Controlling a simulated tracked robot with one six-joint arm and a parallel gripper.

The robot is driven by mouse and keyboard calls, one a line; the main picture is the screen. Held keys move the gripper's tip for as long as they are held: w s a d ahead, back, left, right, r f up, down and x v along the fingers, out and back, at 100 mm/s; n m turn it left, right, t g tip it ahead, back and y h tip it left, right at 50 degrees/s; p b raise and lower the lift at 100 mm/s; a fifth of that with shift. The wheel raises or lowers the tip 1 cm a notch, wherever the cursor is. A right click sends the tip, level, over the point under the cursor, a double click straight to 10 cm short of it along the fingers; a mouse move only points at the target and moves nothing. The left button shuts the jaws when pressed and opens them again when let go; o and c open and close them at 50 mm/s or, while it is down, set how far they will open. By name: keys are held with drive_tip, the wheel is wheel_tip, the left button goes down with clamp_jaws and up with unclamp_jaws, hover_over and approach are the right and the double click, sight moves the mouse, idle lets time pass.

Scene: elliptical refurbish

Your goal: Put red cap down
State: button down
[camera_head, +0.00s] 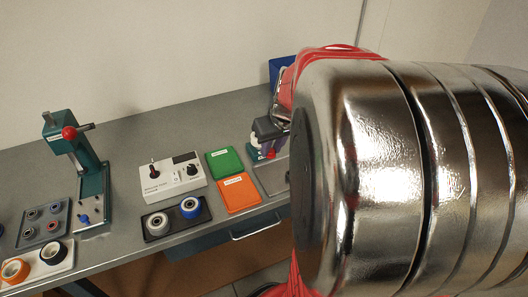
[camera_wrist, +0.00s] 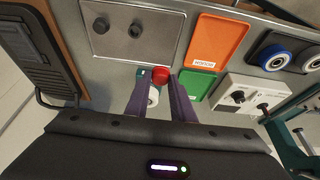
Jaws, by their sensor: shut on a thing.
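The red cap (camera_wrist: 160,74) sits between the tips of my gripper (camera_wrist: 160,84) in the wrist view. My gripper's two purple fingers are shut on it. A small teal part and a white round part (camera_wrist: 153,97) show beside and below the cap, between the fingers; I cannot tell whether the cap touches them. In the head view the red cap (camera_head: 271,154) is small, below my gripper (camera_head: 268,142), near the back right of the bench. A grey plate (camera_wrist: 112,48) with two dark round spots lies just beyond the fingertips.
The grey bench (camera_head: 120,135) holds a green tray (camera_head: 226,162), an orange tray (camera_head: 239,194), a white control box (camera_head: 172,182), a dark tray with two wheels (camera_head: 157,225) and a teal press (camera_head: 85,160). A blue bin (camera_head: 280,68) stands behind. My arm hides the right side.

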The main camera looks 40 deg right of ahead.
drive_tip(key=shift+f, duration=0.1)
hover_over(269, 177)
drive_tip(key=s, duration=0.1)
drive_tip(key=shift+s+a+f, duration=0.1)
drive_tip(key=shift+f, duration=1.45)
drive_tip(key=shift+s+a+f, duration=0.1)
drive_tip(key=shift+f, duration=1.4)
drive_tip(key=shift+f, duration=1.9)
drive_tip(key=c, duration=1.8)
unclamp_jaws()
